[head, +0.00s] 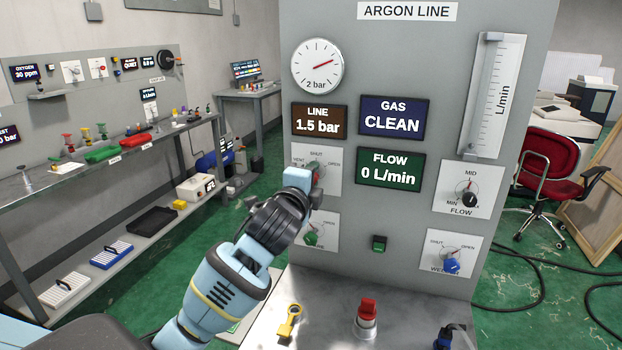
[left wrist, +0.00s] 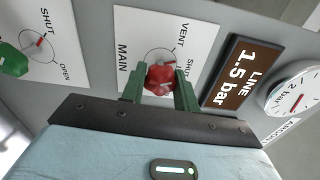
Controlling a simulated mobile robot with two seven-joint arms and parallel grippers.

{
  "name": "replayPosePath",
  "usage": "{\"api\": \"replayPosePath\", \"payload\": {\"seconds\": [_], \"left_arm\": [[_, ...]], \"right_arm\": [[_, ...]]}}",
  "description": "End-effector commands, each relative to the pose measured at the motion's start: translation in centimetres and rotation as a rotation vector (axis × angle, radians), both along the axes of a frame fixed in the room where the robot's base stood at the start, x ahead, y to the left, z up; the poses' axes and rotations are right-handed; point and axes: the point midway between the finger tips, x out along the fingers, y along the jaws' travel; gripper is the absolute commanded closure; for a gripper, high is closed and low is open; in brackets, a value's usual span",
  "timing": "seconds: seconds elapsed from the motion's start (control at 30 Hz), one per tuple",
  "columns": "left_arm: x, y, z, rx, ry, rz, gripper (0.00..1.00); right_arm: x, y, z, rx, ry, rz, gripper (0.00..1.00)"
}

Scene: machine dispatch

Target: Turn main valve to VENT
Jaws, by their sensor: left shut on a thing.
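The main valve's red knob (left wrist: 160,79) sits on a white plate (left wrist: 135,45) marked MAIN, with VENT and SHUT legible in the left wrist view. In the head view the plate (head: 327,187) also shows OPEN at its right, with SHUT at top and VENT at left. My left gripper (left wrist: 160,88) is shut on the red knob, one green finger on each side. In the head view my left gripper (head: 314,182) covers much of the plate and knob. I cannot tell exactly where the knob points. My right gripper is not in view.
The grey panel carries a pressure gauge (head: 317,65), a LINE display (head: 319,121) at 1.5 bar, a FLOW display (head: 390,169) at 0 L/min and a GAS display (head: 393,117) reading CLEAN. A green knob (head: 312,236) is close below. A red button (head: 367,313) stands on the ledge.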

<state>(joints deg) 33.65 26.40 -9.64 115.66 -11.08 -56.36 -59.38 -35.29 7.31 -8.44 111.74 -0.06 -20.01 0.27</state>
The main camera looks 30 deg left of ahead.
Motion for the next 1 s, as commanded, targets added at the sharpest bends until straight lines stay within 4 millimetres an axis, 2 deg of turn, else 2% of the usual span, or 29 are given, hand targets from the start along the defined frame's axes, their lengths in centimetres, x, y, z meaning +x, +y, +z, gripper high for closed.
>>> {"api": "replayPosePath", "payload": {"seconds": [0.5,0.7,1.0], "left_arm": [[0.01,-0.03,0.00,-0.441,-0.104,0.000,0.92],[0.00,-0.01,0.03,-0.553,-0.131,-0.001,0.92],[0.01,-0.03,0.05,-0.630,-0.150,-0.001,0.92]], "right_arm": [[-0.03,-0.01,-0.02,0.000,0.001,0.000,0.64],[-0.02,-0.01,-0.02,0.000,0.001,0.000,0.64],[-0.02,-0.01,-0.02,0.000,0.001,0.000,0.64]]}}
